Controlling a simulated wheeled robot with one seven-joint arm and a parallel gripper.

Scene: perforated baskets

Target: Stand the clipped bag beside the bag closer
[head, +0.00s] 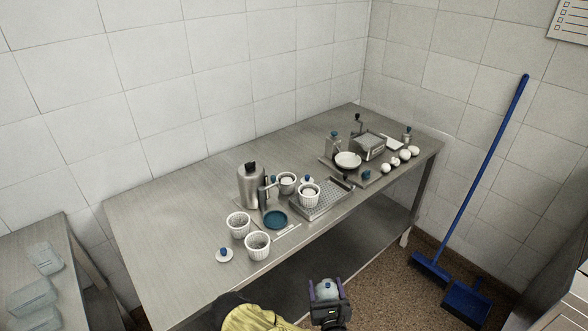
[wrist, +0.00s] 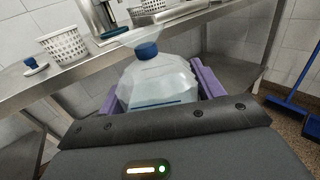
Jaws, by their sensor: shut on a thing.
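My gripper (head: 326,287) is in front of the steel table's long near edge, apart from the table. Its purple fingers are shut on a clear, pale bag (wrist: 158,88) with a blue clip or cap (wrist: 147,50) at its top. The bag looks roughly upright in the wrist view, between the two fingers (wrist: 160,92). A grey box-shaped device (head: 368,146) with a crank stands near the right end of the table. It may be the bag closer, but I cannot tell for sure.
The steel table (head: 165,225) has clear room at its left. White perforated baskets (head: 257,245), a metal canister (head: 251,187), a blue dish (head: 275,219) and a perforated tray (head: 325,205) crowd its middle. White balls (head: 405,154) lie at right. Several pale bags (head: 33,295) lie on the left table.

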